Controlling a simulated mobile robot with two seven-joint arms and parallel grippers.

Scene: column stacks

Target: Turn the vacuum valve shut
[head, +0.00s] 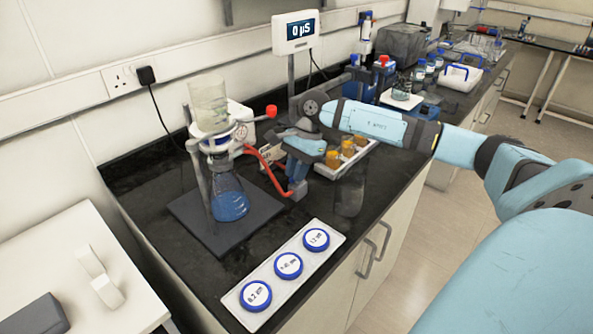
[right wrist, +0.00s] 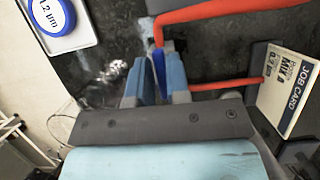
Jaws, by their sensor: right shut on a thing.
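A filtration flask (head: 229,200) with blue liquid and a clear funnel (head: 208,105) stands on a dark stand base (head: 250,222). A red hose (head: 268,170) runs from it to the vacuum valve (head: 298,190), a small grey-blue body on the bench. My right gripper (head: 297,172) reaches over the valve from the right. In the right wrist view its two blue fingers (right wrist: 158,80) are shut on a thin dark-blue valve handle (right wrist: 158,62), beside the red hose (right wrist: 220,12). The gripper hides much of the valve in the head view. My left gripper is not in view.
A white tray with labelled blue-rimmed discs (head: 288,265) lies at the bench front. Amber-filled jars (head: 347,148) stand in a tray right behind my gripper. A job card (right wrist: 290,90) is close to it. A display (head: 296,32) reads 0 µS.

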